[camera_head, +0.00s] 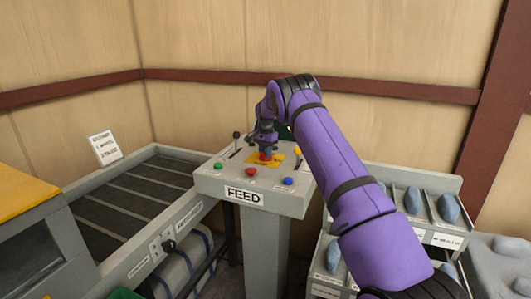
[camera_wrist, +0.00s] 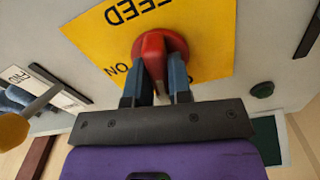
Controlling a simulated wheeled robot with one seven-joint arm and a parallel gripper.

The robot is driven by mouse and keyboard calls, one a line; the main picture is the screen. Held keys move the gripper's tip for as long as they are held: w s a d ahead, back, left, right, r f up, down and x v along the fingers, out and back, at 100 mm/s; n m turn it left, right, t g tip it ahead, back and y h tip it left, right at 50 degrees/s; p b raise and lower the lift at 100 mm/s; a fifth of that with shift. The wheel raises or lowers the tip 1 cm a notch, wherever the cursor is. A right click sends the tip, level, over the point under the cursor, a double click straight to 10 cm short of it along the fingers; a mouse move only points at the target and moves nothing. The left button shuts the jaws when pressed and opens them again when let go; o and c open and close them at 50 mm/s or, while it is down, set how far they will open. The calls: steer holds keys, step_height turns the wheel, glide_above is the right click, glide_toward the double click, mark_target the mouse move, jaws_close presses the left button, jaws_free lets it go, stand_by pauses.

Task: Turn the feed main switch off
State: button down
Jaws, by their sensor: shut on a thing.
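The feed main switch is a red rotary knob (camera_wrist: 154,50) on a yellow plate (camera_wrist: 215,30) in the wrist view. The plate shows FEED, upside down here, and ON beside the knob; other lettering is partly hidden by a finger. My gripper (camera_wrist: 157,88) is shut on the knob, one dark finger on each side of its grip. In the head view the red knob (camera_head: 265,157) sits on top of the FEED console, under my gripper (camera_head: 265,148). The knob's grip points toward my gripper's palm in the wrist view.
The FEED console (camera_head: 245,195) also carries a green button (camera_head: 218,166), a red button (camera_head: 251,171), a blue button (camera_head: 288,181) and levers, one black-knobbed (camera_head: 236,134). A conveyor (camera_head: 125,200) stands left. Trays with blue-grey items (camera_head: 449,208) stand right.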

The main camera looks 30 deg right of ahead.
steer(key=shift+n, duration=1.1)
steer(key=shift+r, duration=0.1)
steer(key=c, duration=1)
jaws_free()
steer(key=shift+c, duration=0.2)
step_height(320, 180, up, 11)
